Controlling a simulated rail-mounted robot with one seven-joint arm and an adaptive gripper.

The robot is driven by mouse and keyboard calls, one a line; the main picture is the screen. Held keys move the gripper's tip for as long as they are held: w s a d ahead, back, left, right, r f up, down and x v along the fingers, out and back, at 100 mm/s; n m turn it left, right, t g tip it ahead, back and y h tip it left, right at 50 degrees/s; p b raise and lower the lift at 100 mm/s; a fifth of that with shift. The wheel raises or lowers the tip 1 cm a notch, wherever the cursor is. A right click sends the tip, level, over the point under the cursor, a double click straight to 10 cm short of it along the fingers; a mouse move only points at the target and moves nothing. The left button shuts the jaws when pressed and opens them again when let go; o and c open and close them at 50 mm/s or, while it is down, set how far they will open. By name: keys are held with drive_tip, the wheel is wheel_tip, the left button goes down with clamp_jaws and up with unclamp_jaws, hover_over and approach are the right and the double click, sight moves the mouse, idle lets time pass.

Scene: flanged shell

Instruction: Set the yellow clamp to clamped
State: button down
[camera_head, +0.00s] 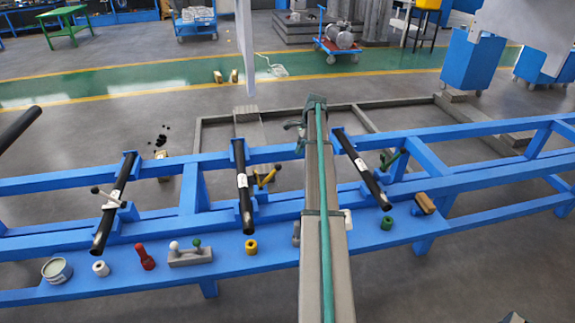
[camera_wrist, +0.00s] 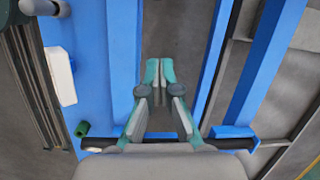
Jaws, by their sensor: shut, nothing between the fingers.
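The yellow clamp (camera_head: 266,179) shows in the head view beside the middle black tube (camera_head: 243,185). Its small yellow handle slants up to the right, and its working end is too small to make out. It is not recognisable in the wrist view. My arm (camera_head: 322,220) reaches away over the bench, to the right of the yellow clamp. In the wrist view my gripper (camera_wrist: 158,72) has its two teal fingertips together and holds nothing. A black tube end and blue bench beams lie below it. In the head view the fingers are mostly hidden.
The blue bench (camera_head: 185,228) also bears a left black tube (camera_head: 113,204) with a white-knobbed clamp and a right tube (camera_head: 360,168) near a green clamp (camera_head: 392,158). A yellow roll (camera_head: 251,247), red piece (camera_head: 145,257) and green roll (camera_head: 387,223) stand on the front shelf.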

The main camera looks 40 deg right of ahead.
drive_tip(key=shift+a+f, duration=0.1)
drive_tip(key=shift+f, duration=0.05)
drive_tip(key=w+a+f+p, duration=0.3)
drive_tip(key=a+f+p, duration=0.1)
drive_tip(key=f, duration=0.3)
drive_tip(key=shift+a+p, duration=0.4)
drive_tip(key=shift+a, duration=0.1)
idle(0.6)
